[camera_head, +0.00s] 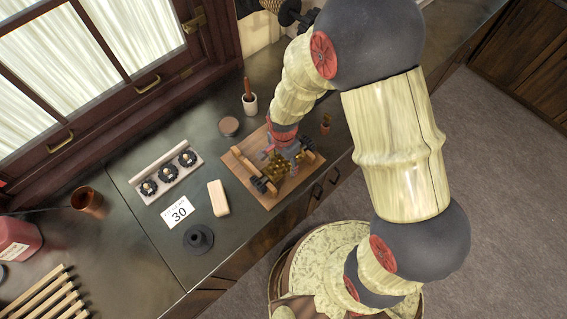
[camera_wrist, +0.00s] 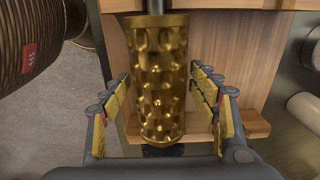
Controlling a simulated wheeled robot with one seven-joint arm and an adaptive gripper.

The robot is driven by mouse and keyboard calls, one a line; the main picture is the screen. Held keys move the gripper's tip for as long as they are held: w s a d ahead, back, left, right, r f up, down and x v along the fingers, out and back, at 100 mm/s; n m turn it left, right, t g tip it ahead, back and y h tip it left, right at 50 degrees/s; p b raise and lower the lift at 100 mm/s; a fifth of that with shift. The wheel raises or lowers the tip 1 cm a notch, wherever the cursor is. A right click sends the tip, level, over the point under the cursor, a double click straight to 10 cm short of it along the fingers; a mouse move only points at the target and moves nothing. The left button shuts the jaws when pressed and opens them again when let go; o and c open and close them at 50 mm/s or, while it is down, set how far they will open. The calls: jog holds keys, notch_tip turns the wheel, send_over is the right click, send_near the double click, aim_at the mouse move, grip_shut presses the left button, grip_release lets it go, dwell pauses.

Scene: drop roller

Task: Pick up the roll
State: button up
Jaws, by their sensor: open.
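The roll is a gold cylinder with a dimpled, patterned surface (camera_wrist: 160,85). In the wrist view it stands lengthwise in the middle of the picture, between the two fingers of my gripper (camera_wrist: 168,112). The fingers are open, with a gap to the roll on either side. In the head view the roll (camera_head: 283,172) is partly hidden under my gripper (camera_head: 285,150), which is low over the wooden board (camera_head: 243,153). A dark shaft shows at the roll's near end in the wrist view.
Left of the board lie a pale block (camera_head: 218,198), a card marked 30 (camera_head: 179,212), a tray with several dark gear-like parts (camera_head: 152,181) and a dark flanged piece (camera_head: 198,239).

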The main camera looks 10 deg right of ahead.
jog(key=c, duration=0.3)
grip_shut()
dwell(0.7)
jog(key=shift+w, duration=0.1)
